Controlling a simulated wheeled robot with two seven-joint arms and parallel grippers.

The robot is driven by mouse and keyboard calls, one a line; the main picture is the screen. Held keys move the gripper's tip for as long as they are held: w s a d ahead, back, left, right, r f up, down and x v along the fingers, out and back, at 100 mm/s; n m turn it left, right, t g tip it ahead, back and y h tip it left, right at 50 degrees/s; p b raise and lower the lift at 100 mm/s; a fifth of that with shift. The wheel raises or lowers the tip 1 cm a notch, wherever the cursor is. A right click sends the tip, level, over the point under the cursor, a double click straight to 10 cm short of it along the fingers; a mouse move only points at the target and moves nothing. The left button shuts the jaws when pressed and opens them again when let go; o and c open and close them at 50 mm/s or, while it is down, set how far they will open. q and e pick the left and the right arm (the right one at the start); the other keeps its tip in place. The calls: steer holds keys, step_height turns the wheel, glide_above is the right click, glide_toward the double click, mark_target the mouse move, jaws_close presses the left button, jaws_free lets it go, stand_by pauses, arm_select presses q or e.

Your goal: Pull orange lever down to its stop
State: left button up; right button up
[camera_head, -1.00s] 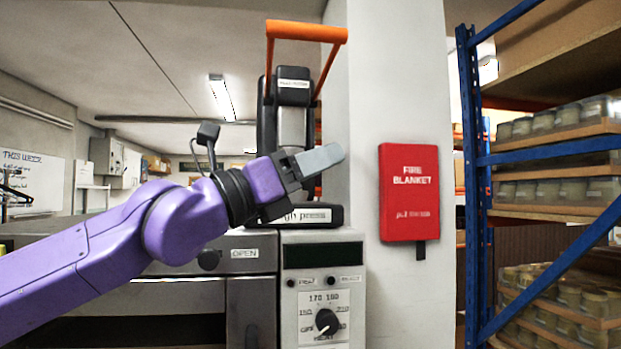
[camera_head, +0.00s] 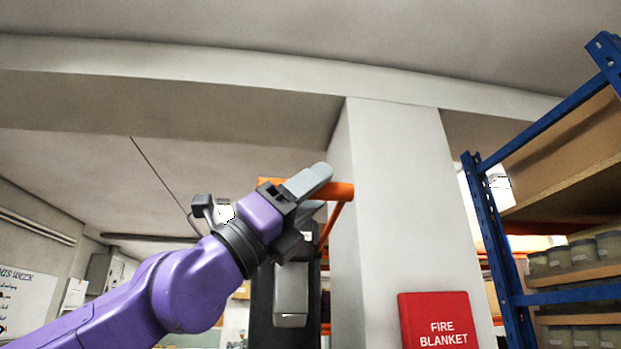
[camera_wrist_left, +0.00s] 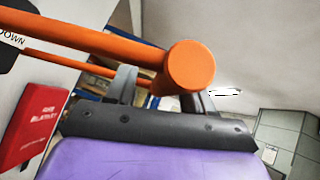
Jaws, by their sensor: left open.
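The orange lever (camera_head: 343,192) has a crossbar at the top and side arms running down to the dark press (camera_head: 290,290) in the head view. My left gripper (camera_head: 320,190) is open at the crossbar. One grey finger overlaps the bar's front and the other shows just below it. In the left wrist view, the crossbar's round end (camera_wrist_left: 190,66) crosses in front of the open fingers of the left gripper (camera_wrist_left: 160,88). I cannot tell whether the fingers touch the bar. My right gripper is not in view.
A white pillar (camera_head: 390,200) stands close right of the lever. A red fire blanket case (camera_head: 438,322) hangs on it, and also shows in the left wrist view (camera_wrist_left: 35,125). A blue rack (camera_head: 500,240) with jars is further right. Open space lies left of the press.

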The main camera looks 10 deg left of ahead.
arm_select(q)
steer(key=shift+s+a+r, duration=0.15)
steer(key=shift+s, duration=0.35)
steer(key=shift+a, duration=0.15)
steer(key=c, duration=0.3)
steer(key=shift+w+a, duration=0.1)
steer(key=shift+w, duration=0.1)
jaws_close()
steer(key=shift+s+f+m+g, duration=0.1)
steer(key=shift+f+m+g, duration=0.2)
steer(key=shift+f+m, duration=0.1)
step_height(320, 180, down, 14)
steer(key=w+m+g+h+b, duration=0.2)
steer(key=m+g+h, duration=0.2)
steer(key=m+g, duration=0.7)
steer(key=shift+w+a+r+m, duration=0.2)
steer(key=shift+a+m, duration=0.1)
steer(key=shift+m, duration=0.6)
steer(key=shift+o, duration=0.8)
jaws_free()
steer(key=shift+o, duration=0.7)
steer(key=shift+w+d, duration=0.15)
steer(key=shift+d, duration=0.1)
